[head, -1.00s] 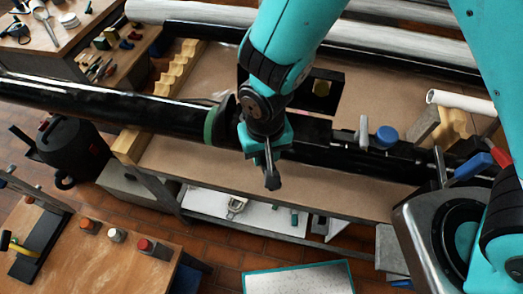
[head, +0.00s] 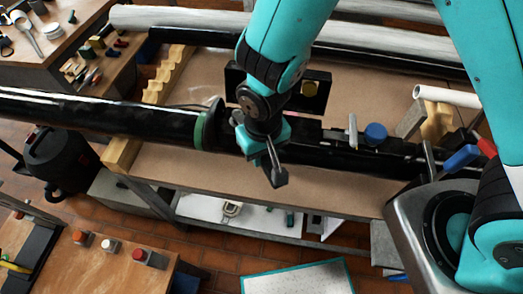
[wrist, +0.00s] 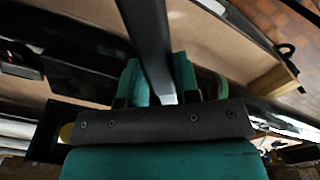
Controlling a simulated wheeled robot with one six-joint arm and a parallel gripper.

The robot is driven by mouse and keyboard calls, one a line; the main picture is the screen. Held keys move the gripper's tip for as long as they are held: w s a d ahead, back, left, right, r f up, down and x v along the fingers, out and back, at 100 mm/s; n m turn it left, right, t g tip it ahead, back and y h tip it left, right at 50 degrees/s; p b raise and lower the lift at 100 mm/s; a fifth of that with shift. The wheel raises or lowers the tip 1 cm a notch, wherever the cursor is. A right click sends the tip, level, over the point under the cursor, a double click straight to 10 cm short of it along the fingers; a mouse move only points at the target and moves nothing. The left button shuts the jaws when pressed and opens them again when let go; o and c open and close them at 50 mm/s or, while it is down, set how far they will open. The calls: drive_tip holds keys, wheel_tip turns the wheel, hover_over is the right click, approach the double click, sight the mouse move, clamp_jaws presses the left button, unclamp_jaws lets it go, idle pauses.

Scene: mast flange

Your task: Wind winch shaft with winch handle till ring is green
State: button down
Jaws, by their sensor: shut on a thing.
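My gripper (head: 268,148) is in front of the black mast, right of its flange. In the wrist view its teal fingers (wrist: 160,88) are shut on a dark bar, which I take to be the winch handle (wrist: 147,35). In the head view the handle's dark end (head: 277,176) sticks out below the gripper, over the bench. A green band (head: 200,131) circles the mast left of my gripper. I cannot tell whether it is the task's ring. The winch shaft cannot be made out; my gripper and arm cover that area.
The black mast (head: 100,112) lies across the workbench (head: 180,168). A blue knob (head: 375,133) and an upright grey lever (head: 352,130) stand on it at right. A wooden table (head: 110,262) is at lower left.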

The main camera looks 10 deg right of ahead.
drive_tip(key=shift+r, duration=0.1)
drive_tip(key=shift+r+p, duration=2.6)
drive_tip(key=shift+r, duration=0.55)
drive_tip(key=shift+a+f, duration=0.1)
